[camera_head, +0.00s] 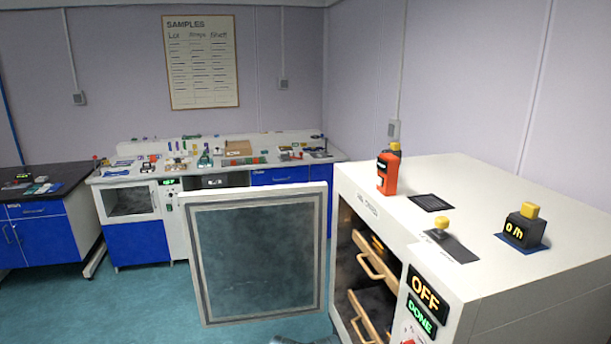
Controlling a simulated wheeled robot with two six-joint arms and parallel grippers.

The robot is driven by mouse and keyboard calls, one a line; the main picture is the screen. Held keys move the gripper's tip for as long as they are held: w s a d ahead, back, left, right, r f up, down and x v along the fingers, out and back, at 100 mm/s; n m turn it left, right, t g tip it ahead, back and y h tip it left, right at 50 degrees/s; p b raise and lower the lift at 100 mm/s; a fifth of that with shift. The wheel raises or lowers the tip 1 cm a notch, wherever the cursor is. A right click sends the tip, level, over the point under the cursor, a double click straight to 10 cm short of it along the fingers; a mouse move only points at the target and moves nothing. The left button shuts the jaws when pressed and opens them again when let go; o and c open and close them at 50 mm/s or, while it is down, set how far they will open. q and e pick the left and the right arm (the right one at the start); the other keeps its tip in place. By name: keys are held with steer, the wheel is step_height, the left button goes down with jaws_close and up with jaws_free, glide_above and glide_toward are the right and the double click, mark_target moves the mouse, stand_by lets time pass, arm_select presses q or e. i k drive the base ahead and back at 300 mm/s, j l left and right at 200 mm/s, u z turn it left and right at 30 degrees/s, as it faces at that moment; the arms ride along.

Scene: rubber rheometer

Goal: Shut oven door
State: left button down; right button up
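The oven (505,215) is a large white cabinet at the right. Its door (255,255) stands wide open, swung out to the left of the oven's opening. The door's inner face, a dark grey panel in a pale frame, is turned towards me. Inside the oven are wooden-handled trays or drawers (372,267). A sign on the oven's front reads OFF (424,290), and a green one below reads DONE (421,318). Neither gripper can be made out. A small grey shape at the bottom edge, below the door, is too cut off to identify.
On the oven's top stand an orange device (388,172), a yellow-knobbed stamp-like item (441,227) and a black block with a yellow top (524,228). A cluttered white bench (120,178) with blue fronts is behind the door. Teal floor (150,305) is clear at the left.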

mark_target(257, 254)
steer(key=u, duration=0.85)
steer(key=i+j+u, duration=0.1)
steer(key=u, duration=0.55)
steer(key=i, duration=1.6)
steer(key=i+z, duration=0.1)
steer(key=i, duration=1.5)
steer(key=i+j, duration=0.15)
steer(key=i, duration=1.4)
steer(key=z, duration=4.4)
